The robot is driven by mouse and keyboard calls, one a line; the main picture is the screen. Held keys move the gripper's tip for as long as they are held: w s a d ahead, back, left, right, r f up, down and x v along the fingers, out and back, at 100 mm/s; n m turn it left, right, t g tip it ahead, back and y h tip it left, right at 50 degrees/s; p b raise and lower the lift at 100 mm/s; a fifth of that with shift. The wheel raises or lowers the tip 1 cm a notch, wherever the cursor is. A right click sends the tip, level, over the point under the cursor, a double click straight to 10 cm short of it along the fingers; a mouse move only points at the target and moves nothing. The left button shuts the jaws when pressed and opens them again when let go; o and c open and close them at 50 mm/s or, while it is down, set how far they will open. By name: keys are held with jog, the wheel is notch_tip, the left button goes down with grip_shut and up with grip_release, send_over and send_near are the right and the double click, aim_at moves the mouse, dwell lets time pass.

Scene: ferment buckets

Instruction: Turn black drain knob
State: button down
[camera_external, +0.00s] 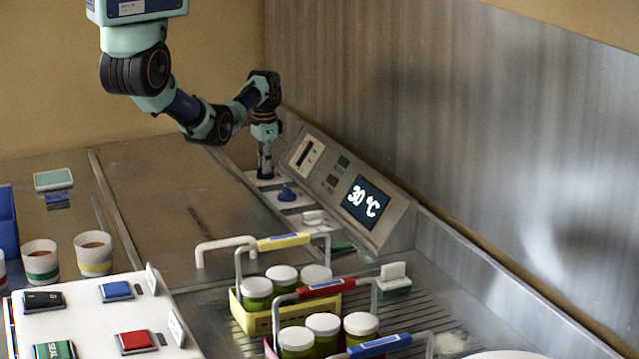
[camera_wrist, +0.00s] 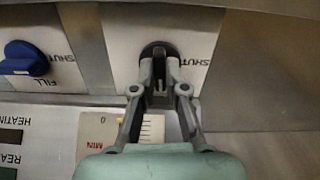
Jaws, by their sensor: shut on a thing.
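The black drain knob (camera_wrist: 158,51) sits on a white plate marked with partly hidden "SHUT" lettering in the wrist view. My gripper (camera_wrist: 159,88) points at it from above, with its fingers closed on the knob's sides. The fingers hide part of the knob.
A blue fill knob (camera_wrist: 24,58) sits beside the black one; it also shows in the external view (camera_external: 287,194). Caddies of lidded jars, including a yellow caddy (camera_external: 250,322), stand nearer the camera.

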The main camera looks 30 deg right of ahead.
jog(key=n+p, duration=0.1)
jog(key=n, duration=0.3)
jog(key=shift+r+p, duration=0.15)
jog(key=shift+p, duration=0.15)
jog(key=n+p, duration=0.1)
jog(key=n, duration=0.3)
jog(key=shift+n, duration=0.4)
jog(key=n+p, duration=0.1)
jog(key=n, duration=0.3)
jog(key=shift+n, duration=2.1)
jog(key=c, duration=1.2)
grip_release()
